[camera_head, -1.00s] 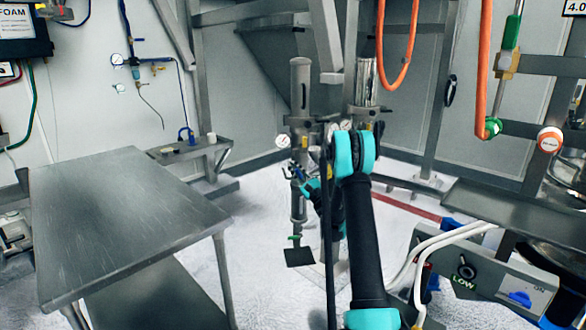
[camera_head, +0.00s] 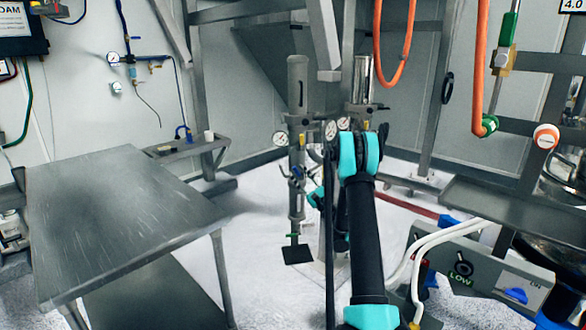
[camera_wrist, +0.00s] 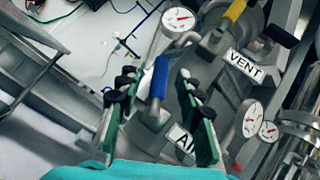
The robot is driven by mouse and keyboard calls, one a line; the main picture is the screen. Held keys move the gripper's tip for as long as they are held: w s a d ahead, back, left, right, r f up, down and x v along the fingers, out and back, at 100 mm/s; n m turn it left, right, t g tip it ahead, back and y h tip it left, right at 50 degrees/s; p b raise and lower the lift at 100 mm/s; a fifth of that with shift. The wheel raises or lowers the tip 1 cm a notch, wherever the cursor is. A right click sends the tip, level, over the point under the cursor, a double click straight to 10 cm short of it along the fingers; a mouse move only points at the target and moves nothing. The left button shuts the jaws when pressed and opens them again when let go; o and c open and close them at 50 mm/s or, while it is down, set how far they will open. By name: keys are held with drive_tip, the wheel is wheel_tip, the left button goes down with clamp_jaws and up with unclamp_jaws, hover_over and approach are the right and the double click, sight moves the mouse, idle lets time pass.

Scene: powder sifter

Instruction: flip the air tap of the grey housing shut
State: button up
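The air tap has a blue handle (camera_wrist: 158,77), seen in the wrist view above a label beginning "AI", partly hidden by a finger. It sits on the grey housing (camera_wrist: 185,62), which shows in the head view as a grey upright column (camera_head: 297,85) with gauges. The handle points up in the wrist picture, slightly tilted. My gripper (camera_wrist: 156,84) is open, with one finger on each side of the handle; I cannot tell whether either touches it. In the head view my arm hides most of the gripper.
A yellow handle (camera_wrist: 233,12) stands by the "VENT" label (camera_wrist: 243,65). Gauges (camera_wrist: 178,21) (camera_wrist: 253,118) sit close around the gripper. In the head view a steel table (camera_head: 125,205) is at left and a control box (camera_head: 485,270) at right.

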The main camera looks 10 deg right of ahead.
drive_tip(key=v, duration=0.6)
drive_tip(key=shift+s+d+f, duration=0.1)
drive_tip(key=shift+d, duration=0.05)
drive_tip(key=shift+c, duration=0.4)
